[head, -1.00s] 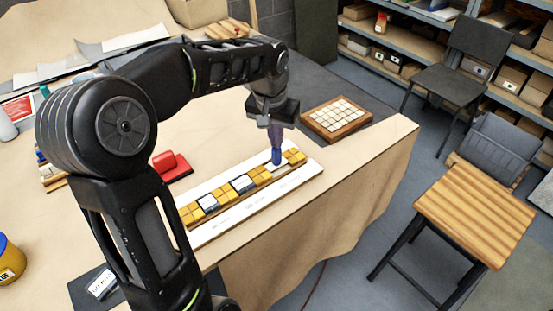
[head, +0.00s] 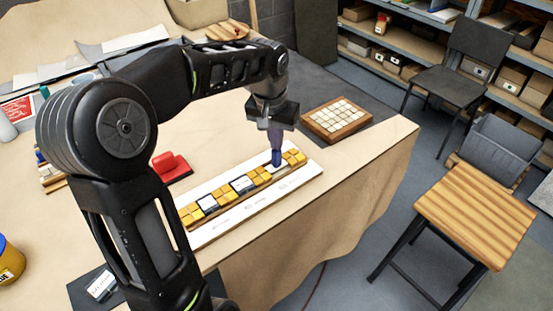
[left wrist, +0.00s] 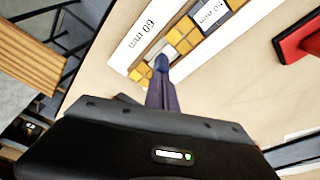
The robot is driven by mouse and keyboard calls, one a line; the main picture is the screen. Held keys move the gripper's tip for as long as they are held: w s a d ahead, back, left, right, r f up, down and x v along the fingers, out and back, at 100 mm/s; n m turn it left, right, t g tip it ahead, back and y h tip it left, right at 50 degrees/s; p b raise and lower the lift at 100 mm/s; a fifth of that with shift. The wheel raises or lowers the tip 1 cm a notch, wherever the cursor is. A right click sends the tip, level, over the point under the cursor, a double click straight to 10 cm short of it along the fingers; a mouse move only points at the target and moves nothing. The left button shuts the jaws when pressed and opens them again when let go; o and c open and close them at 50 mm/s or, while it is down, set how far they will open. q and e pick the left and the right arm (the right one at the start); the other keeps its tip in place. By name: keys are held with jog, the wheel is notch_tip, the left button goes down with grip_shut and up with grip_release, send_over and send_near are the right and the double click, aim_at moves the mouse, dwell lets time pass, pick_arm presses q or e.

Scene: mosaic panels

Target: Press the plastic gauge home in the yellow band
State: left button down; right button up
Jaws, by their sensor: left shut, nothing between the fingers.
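The yellow band (head: 222,196) is a row of yellow tiles along a white board (head: 240,212) on the bench. Two dark-edged gauges with white faces sit in it, one in the middle (head: 243,184) and one nearer its left end (head: 208,203). A pale piece, likely the plastic gauge (head: 281,169), lies near the band's right end. My left gripper (head: 276,160) is shut and empty, pointing down with its blue tips at this piece and hiding part of it. The left wrist view shows the tips at the edge of the pale piece (left wrist: 167,50); contact is unclear. My right gripper is out of view.
A wooden tray of white tiles (head: 323,131) stands right of the band. A yellow and blue tin (head: 8,262) is at the far left. The bench's front edge is close to the board.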

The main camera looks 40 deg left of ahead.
pick_arm(q)
jog(key=shift+f, duration=0.1)
jog(key=shift+r+p, duration=0.65)
jog(key=shift+r, duration=0.1)
notch_tip(320, 180, up, 7)
jog(key=p, duration=0.5)
jog(key=shift+f, duration=0.15)
jog(key=shift+f, duration=0.1)
